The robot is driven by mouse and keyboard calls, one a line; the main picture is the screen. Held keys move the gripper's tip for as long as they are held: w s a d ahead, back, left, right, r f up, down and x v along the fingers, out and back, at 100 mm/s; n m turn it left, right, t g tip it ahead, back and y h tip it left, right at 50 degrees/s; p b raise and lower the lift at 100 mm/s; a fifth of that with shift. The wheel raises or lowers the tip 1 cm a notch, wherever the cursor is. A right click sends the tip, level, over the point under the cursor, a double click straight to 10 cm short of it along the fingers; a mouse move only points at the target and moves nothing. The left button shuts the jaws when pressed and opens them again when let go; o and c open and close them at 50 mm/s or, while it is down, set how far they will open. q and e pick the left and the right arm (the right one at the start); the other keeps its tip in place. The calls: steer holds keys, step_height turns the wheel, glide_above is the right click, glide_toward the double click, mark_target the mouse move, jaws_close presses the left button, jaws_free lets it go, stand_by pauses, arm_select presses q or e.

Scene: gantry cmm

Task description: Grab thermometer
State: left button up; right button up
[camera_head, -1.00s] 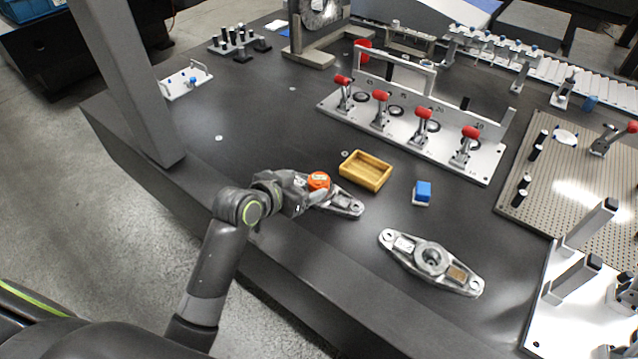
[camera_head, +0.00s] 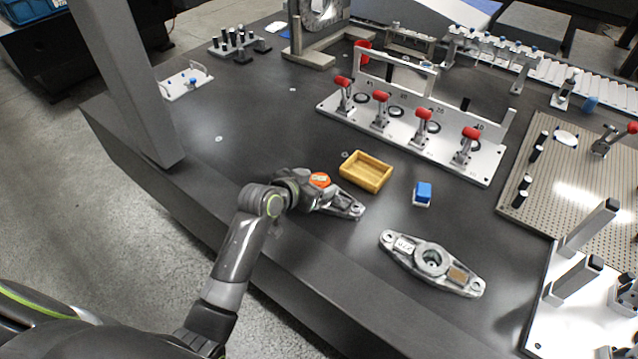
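A small orange round-topped object (camera_head: 320,180) shows at the near left metal bracket (camera_head: 346,206). It may be the thermometer, but I cannot tell for sure. My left gripper (camera_head: 309,191) is right beside this orange object, low over the left end of the bracket, and hides that end. Its fingertips are dark and small here, so I cannot see whether they are open, shut or touching the object. My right gripper is not in view.
A wooden tray (camera_head: 366,171) stands just behind the bracket. A blue-topped block (camera_head: 423,191) and a second metal bracket (camera_head: 432,263) lie to the right. A fixture with red-handled clamps (camera_head: 412,137) stands behind.

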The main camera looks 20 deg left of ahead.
arm_select(q)
steer(key=c, duration=0.9)
